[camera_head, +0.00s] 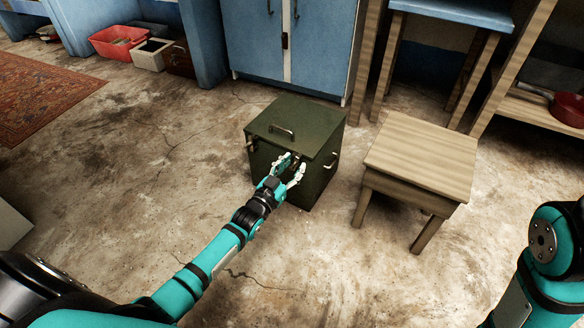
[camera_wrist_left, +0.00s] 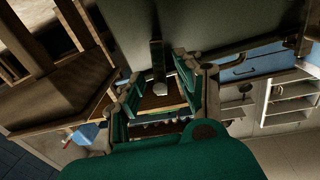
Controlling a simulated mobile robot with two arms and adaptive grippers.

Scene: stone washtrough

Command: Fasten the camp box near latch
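The camp box (camera_head: 318,165) is a dark green metal box on the floor with its lid down. A handle (camera_head: 282,130) is on the lid. The near latch (camera_wrist_left: 158,65) shows in the left wrist view as a dark strip with a pale rounded end, on the box's green near face. My left gripper (camera_head: 292,165) is at the near face, just below the lid's edge. Its fingers are apart, one on each side of the latch; I cannot tell whether they touch it. In the head view the gripper mostly hides the latch. My right gripper is out of view.
A wooden stool (camera_head: 420,155) stands close to the right of the box. Blue cabinets (camera_head: 290,45) are behind it. A red tub (camera_head: 118,42) and a white bin (camera_head: 150,54) sit at back left. The floor left of the box is clear up to a rug (camera_head: 45,98).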

